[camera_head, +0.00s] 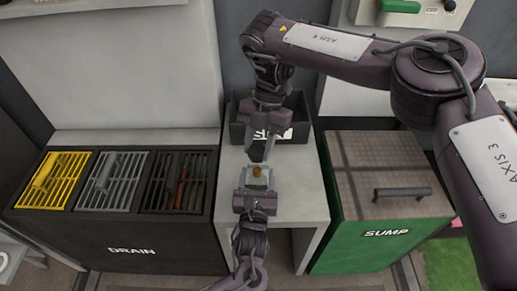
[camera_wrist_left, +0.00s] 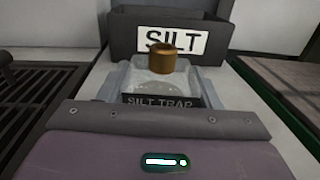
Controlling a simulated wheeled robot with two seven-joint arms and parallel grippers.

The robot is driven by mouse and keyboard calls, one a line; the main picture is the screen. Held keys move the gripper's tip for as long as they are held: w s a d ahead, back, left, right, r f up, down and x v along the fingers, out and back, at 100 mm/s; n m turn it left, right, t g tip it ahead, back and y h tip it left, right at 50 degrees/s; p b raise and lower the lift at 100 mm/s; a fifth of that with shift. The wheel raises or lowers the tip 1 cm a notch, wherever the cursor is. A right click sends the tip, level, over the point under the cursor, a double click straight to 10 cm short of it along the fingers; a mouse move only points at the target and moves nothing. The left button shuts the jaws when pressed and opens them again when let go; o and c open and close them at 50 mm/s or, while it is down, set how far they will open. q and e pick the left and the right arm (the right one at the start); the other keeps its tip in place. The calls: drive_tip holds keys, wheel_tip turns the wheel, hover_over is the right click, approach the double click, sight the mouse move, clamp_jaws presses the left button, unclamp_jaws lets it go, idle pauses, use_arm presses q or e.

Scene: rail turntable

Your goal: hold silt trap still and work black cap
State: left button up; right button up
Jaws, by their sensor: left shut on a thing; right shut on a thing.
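The silt trap (camera_head: 256,184) is a small clear box with a bare brass neck (camera_head: 258,171) on top. In the left wrist view the silt trap (camera_wrist_left: 160,99) carries a dark name label, and its brass neck (camera_wrist_left: 162,58) stands upright and uncapped. My left gripper (camera_head: 255,190) comes from the near side and is shut on the silt trap. My right gripper (camera_head: 263,152) points down above and just behind the neck, apart from it. It is shut on the black cap, which is mostly hidden between the dark fingers.
A black bin (camera_head: 294,128) marked SILT stands behind the trap on the pale bench (camera_head: 299,190). Left is the DRAIN unit (camera_head: 132,247) with yellow, grey and dark grates. Right is the green SUMP box (camera_head: 345,243) with a handled lid. My right arm spans the upper right.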

idle(0.4)
use_arm(q)
drive_tip(key=o, duration=1.4)
drive_tip(key=shift+o, duration=0.2)
drive_tip(key=shift+s, duration=0.1)
drive_tip(key=s+a, duration=0.1)
drive_tip(key=s, duration=1.1)
